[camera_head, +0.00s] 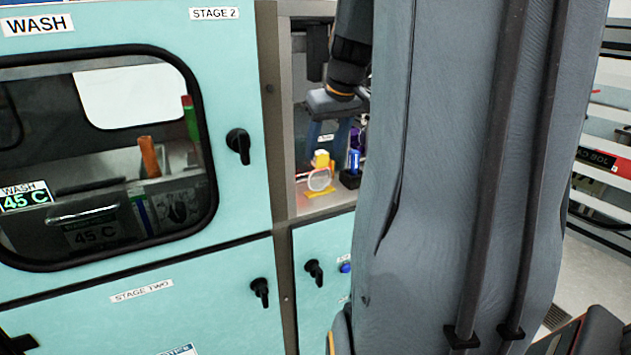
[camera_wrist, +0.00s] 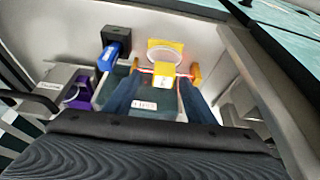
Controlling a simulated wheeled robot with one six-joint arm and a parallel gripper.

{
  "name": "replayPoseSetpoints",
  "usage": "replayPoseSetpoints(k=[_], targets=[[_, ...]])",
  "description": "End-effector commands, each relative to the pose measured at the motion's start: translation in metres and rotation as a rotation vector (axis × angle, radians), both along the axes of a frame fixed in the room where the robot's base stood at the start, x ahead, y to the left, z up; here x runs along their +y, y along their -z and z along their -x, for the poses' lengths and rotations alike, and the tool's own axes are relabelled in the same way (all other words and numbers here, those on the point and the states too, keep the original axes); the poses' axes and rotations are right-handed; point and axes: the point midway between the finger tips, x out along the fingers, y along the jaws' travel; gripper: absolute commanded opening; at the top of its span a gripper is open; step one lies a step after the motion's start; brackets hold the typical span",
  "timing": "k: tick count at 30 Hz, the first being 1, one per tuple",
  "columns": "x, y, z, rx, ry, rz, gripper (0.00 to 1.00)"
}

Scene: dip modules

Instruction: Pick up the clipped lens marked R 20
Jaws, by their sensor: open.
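A clear round lens (camera_head: 319,180) with a yellow clip (camera_head: 322,159) stands in the open bay in the head view. In the wrist view the lens (camera_wrist: 165,50) is above its yellow clip (camera_wrist: 164,82), with a small mark too blurred to read; I cannot confirm R 20. My gripper (camera_head: 331,142) reaches down into the bay from above. In the wrist view my gripper (camera_wrist: 161,84) is open, one finger on each side of the yellow clip, with nothing visibly held. I cannot tell whether the fingers touch the clip.
A blue clip (camera_head: 354,160) in a black holder (camera_wrist: 122,36) stands close beside the lens. A purple item (camera_wrist: 78,94) is farther left in the wrist view. The bay's frame (camera_head: 281,120) and the teal WASH door (camera_head: 235,60) border the space. My arm hides the bay's right side.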

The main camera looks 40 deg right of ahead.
Motion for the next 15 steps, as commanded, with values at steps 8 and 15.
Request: replayPoseSetpoints(k=[8, 15], targets=[[0.000, 0.022, -0.010, 0.002, 0.001, -0.002, 0.50], [0.002, 0.044, -0.020, 0.004, 0.000, -0.004, 0.50]])
